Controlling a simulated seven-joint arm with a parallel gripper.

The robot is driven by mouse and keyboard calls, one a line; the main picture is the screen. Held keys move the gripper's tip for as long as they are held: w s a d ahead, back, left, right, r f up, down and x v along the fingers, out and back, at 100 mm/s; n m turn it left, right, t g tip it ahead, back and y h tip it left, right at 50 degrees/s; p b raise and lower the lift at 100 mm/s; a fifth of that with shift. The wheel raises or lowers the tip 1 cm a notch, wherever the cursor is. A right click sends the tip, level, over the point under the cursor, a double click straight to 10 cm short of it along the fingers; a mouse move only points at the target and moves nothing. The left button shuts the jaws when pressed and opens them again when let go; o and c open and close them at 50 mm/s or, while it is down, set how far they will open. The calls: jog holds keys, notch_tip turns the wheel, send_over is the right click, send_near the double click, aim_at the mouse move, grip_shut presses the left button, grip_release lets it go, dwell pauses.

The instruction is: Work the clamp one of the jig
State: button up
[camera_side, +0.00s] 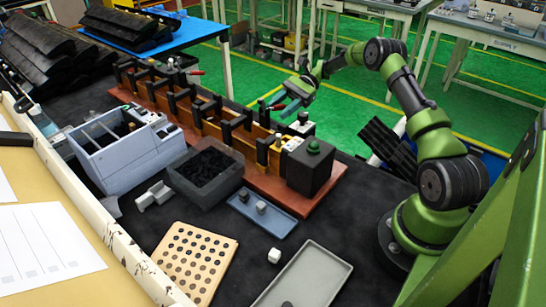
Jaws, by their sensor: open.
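The jig (220,135) is a long row of black uprights on a reddish-brown base plate, running from the upper left to the middle of the view. A clamp with a red-tipped handle (277,107) stands at the jig's back edge, towards its right end. Another red-tipped handle (196,72) shows near the far left end. A third red spot (278,136) sits low near the black box. I cannot tell which clamp is number one. My gripper (290,97) is open beside the right-hand handle. Its fingers are small here, and contact with the handle cannot be told.
A black box with a green button (314,166) stands on the jig's right end.

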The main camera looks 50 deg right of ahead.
jog(key=v, duration=0.7)
jog(key=shift+d, duration=0.15)
jog(key=a+r+n+h, duration=0.1)
jog(key=a+r, duration=0.1)
jog(key=a+r+n+g+h, duration=0.1)
jog(key=a+r, duration=0.1)
jog(key=a, duration=0.1)
jog(key=a+r+n+g+h, duration=0.1)
jog(key=a+r, duration=0.1)
jog(key=shift+a+r, duration=0.2)
jog(key=shift+r, duration=0.05)
jog(key=s+a+r+n+h, duration=0.45)
jog(key=a+r, duration=0.25)
jog(key=a, duration=0.2)
jog(key=s+a+r+n+t+h, duration=0.1)
jog(key=s+a+n+t+h, duration=0.1)
jog(key=s, duration=0.7)
jog(key=s+a+n+t+h, duration=0.3)
jog(key=s+a+t, duration=0.2)
jog(key=s, duration=0.4)
jog(key=shift+s+a+r+n, duration=0.3)
jog(key=shift+a+r+n, duration=0.1)
jog(key=shift+a, duration=0.4)
jog(key=shift+o, duration=0.2)
